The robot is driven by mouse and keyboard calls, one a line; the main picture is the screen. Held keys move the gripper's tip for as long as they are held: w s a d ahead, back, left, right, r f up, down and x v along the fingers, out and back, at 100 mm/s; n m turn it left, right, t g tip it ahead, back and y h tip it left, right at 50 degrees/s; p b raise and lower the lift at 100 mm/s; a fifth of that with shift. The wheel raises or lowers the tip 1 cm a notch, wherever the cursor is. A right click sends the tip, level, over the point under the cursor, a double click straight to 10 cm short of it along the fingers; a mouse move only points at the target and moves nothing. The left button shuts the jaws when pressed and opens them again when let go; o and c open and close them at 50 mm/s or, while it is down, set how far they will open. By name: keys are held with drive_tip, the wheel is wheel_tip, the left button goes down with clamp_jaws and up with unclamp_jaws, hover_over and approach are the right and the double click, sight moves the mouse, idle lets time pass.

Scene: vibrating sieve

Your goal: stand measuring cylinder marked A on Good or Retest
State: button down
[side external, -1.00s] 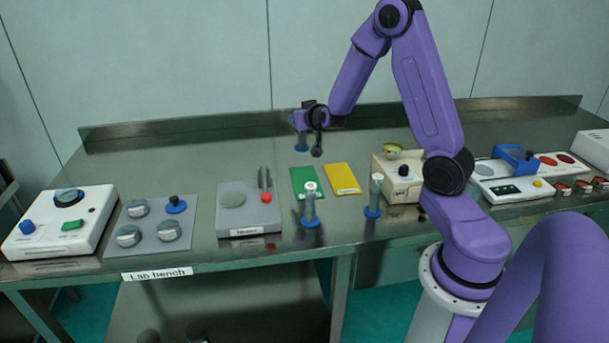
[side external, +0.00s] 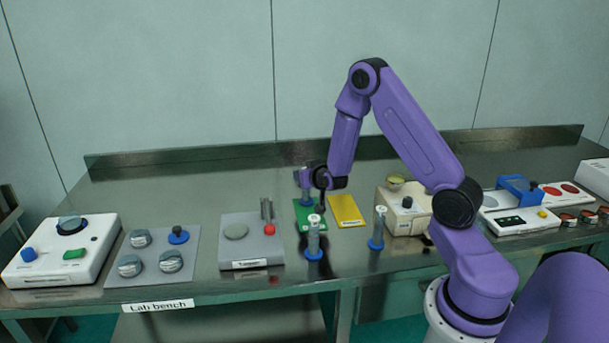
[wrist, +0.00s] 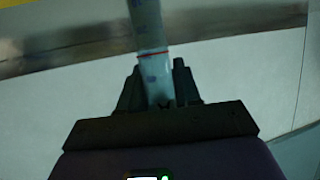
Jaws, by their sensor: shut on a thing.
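My gripper (side external: 312,180) is shut on a measuring cylinder (side external: 305,193) and holds it upright over the green pad (side external: 303,222). I cannot tell whether its base touches the pad. In the wrist view the cylinder (wrist: 150,40), clear with a red line, stands between the dark fingers (wrist: 158,85). The yellow pad (side external: 346,211) lies bare just right of the green one. No letter A and no pad wording can be read.
Two more cylinders with blue bases stand in front, one near the green pad (side external: 314,240) and one farther right (side external: 378,229). The bench behind the pads is clear.

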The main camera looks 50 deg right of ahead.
drive_tip(key=shift+f, duration=0.15)
drive_tip(key=c, duration=0.8)
unclamp_jaws()
